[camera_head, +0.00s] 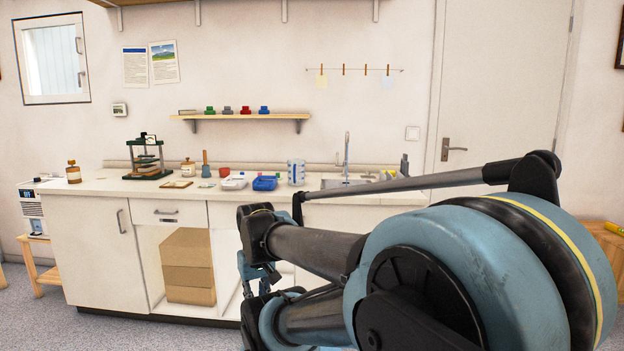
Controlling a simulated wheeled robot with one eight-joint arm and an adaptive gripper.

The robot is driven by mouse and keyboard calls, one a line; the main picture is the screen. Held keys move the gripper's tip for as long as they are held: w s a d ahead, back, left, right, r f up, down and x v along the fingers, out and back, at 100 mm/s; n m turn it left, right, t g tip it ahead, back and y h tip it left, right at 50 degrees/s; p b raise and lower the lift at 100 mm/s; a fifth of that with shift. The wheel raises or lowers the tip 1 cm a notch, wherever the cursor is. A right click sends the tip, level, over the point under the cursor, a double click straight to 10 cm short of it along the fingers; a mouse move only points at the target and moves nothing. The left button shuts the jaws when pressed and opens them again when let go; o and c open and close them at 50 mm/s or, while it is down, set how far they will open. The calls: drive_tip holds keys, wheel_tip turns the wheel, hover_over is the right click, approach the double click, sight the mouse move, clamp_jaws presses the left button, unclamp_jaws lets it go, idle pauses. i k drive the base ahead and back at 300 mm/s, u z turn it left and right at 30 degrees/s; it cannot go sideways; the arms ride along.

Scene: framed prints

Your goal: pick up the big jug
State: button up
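The jug (296,173), a clear vessel with blue markings, stands upright on the white counter (112,187), just left of the sink. It is the only jug-like thing I can make out, and nothing touches it. My arm fills the lower right of the view and reaches left in front of the cabinets. The small blue and dark parts at its far end seem to be my gripper (257,277), below the counter top and lower left of the jug. My own arm links partly hide it, so its fingers are unclear.
A blue tub (265,183) and a white tub (233,182) stand left of the jug. A tall tap (346,155) rises at the sink on its right. A green press (147,158) stands farther left. A wall shelf (245,116) hangs above. A cardboard box (188,267) sits in the open cabinet.

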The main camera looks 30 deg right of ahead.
sight(295, 166)
drive_tip(key=z, duration=1.4)
drive_tip(key=i, duration=0.5)
drive_tip(key=z, duration=0.05)
